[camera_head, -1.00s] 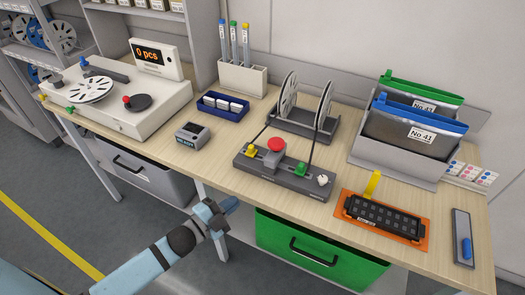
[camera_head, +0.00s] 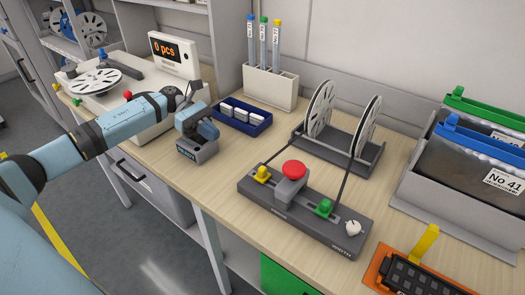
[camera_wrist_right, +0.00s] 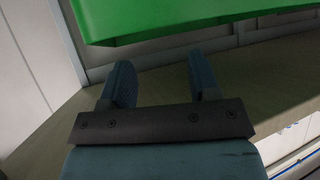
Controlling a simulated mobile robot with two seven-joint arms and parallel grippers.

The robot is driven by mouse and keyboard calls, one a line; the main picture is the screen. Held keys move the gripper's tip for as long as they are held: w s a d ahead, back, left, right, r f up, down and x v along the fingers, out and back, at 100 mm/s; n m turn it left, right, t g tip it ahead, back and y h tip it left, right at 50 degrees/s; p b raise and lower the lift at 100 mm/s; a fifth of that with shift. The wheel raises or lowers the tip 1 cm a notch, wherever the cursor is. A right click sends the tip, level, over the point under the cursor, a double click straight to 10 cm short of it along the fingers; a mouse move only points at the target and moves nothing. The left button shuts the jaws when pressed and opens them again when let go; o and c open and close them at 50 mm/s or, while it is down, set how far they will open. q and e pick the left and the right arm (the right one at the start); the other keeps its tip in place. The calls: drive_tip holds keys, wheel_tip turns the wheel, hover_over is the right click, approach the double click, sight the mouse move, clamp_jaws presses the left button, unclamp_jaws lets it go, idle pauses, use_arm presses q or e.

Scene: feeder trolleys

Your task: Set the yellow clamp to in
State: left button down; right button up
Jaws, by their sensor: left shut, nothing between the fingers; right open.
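The yellow clamp (camera_head: 262,174) sits at the left end of a dark grey block (camera_head: 335,236) on the bench, left of a grey piece with a red knob (camera_head: 293,171). A green clamp (camera_head: 324,208) sits farther right on the same block. My left gripper (camera_head: 208,130) is shut and empty, above the small grey display box, to the left of and behind the yellow clamp, apart from it. My right gripper (camera_wrist_right: 162,82) is open and empty in the right wrist view, with a green surface (camera_wrist_right: 190,18) ahead of it. The clamp does not show there.
A small grey display box (camera_head: 197,150) and a blue tray (camera_head: 240,122) stand near my left gripper. A reel stand (camera_head: 350,160) is behind the block. An orange tray (camera_head: 375,278) with a yellow lever is at front right. Bare bench lies left of the block.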

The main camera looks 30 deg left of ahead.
sight(260, 169)
use_arm(q)
drive_tip(key=x, duration=0.4)
drive_tip(key=shift+s+r+p, duration=0.1)
drive_tip(key=shift+r+p, duration=0.05)
drive_tip(key=shift+p, duration=0.15)
drive_tip(key=x, duration=0.6)
drive_tip(key=p+x, duration=0.1)
drive_tip(key=x, duration=0.2)
drive_tip(key=shift+d+r, duration=0.1)
drive_tip(key=shift+r, duration=0.3)
drive_tip(key=shift+d+f, duration=0.1)
drive_tip(key=shift+d, duration=0.3)
use_arm(e)
drive_tip(key=shift+s+f, duration=0.1)
drive_tip(key=shift+s, duration=0.5)
